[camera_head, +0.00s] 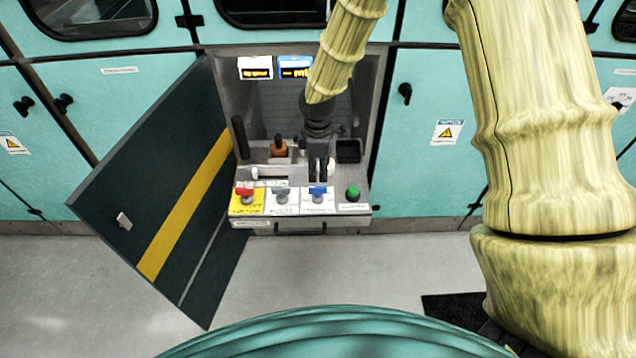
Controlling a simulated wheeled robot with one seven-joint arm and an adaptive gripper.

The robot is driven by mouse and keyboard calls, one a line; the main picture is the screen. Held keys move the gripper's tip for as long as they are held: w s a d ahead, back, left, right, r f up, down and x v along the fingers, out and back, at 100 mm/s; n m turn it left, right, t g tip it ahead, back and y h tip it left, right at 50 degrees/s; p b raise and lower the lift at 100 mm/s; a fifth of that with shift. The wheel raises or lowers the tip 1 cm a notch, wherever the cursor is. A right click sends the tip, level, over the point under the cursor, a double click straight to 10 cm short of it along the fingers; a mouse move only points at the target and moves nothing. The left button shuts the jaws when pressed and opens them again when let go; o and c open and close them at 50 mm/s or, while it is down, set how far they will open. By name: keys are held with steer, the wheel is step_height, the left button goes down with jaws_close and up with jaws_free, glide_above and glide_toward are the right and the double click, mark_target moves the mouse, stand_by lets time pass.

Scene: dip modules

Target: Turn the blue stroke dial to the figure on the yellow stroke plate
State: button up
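A blue dial (318,192) sits on a white plate on the front panel of the open cabinet bay. My gripper (318,178) is black and points down just above and behind the blue dial. Its two fingers look close together; the picture is too small to show the gap or whether they touch the dial. A yellow plate (246,208) lies at the panel's left end, under a red dial (245,193). Two small displays with yellow figures, one framed white (255,62) and one framed blue (292,62), hang at the back. No figures or labels are readable.
A grey dial (281,196) and a green button (353,193) flank the blue dial. An orange-brown part (279,149) and a black square box (348,151) stand behind. The open dark door (165,190) with a yellow stripe blocks the left.

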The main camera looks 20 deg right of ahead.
mark_target(318, 187)
steer(key=shift+f+p, duration=0.65)
steer(key=shift+f, duration=3.05)
jaws_close()
